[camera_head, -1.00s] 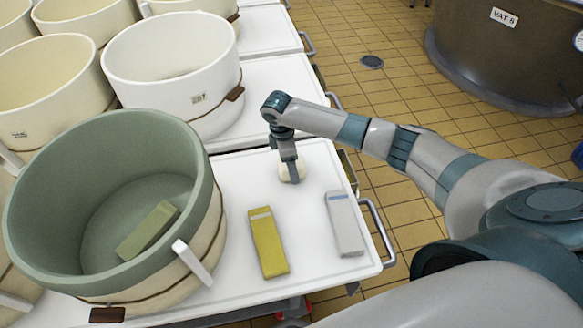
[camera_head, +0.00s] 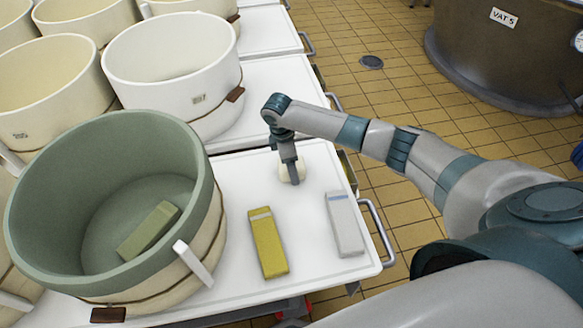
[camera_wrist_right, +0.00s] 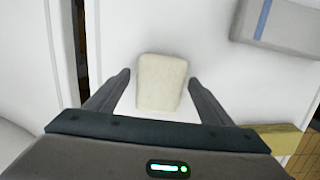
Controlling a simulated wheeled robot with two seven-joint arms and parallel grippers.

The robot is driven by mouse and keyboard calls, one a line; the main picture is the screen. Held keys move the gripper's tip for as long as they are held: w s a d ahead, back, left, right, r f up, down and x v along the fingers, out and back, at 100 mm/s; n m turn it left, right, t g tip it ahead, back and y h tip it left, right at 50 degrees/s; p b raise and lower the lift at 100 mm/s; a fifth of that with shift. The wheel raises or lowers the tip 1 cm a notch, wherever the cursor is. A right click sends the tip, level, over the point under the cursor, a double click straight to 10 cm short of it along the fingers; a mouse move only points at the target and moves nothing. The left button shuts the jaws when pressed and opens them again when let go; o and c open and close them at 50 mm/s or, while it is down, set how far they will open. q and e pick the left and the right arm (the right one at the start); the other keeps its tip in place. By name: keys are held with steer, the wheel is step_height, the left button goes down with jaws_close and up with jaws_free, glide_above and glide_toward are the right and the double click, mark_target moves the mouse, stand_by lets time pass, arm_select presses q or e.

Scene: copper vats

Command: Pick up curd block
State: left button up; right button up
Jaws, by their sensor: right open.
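The curd block is a small cream block on the white cart top. In the right wrist view the curd block (camera_wrist_right: 161,83) lies between the tips of my right gripper (camera_wrist_right: 160,80), with a gap on each side. In the head view my right gripper (camera_head: 291,178) points down at the curd block (camera_head: 286,172), and the gripper partly hides it. The right gripper is open and holds nothing. My left gripper is in neither view.
A yellow bar (camera_head: 268,245) and a grey-white bar (camera_head: 345,226) lie nearer on the cart top (camera_head: 232,180). A green-lined tub (camera_head: 60,262) with a greenish bar (camera_head: 148,230) inside stands at left. More tubs stand behind. The cart's handle (camera_head: 380,235) is at right.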

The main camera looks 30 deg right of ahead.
steer(key=shift+f, duration=0.15)
stand_by(0.3)
steer(key=c, duration=1.4)
steer(key=shift+b, duration=0.35)
step_height(320, 180, up, 4)
steer(key=shift+w+r, duration=0.1)
steer(key=shift+r, duration=0.05)
steer(key=s+d+r, duration=0.3)
steer(key=s+r, duration=0.4)
steer(key=s, duration=0.4)
steer(key=shift+s+r+p, duration=0.15)
steer(key=shift+s+p, duration=0.05)
steer(key=shift+p, duration=0.25)
steer(key=shift+r, duration=0.1)
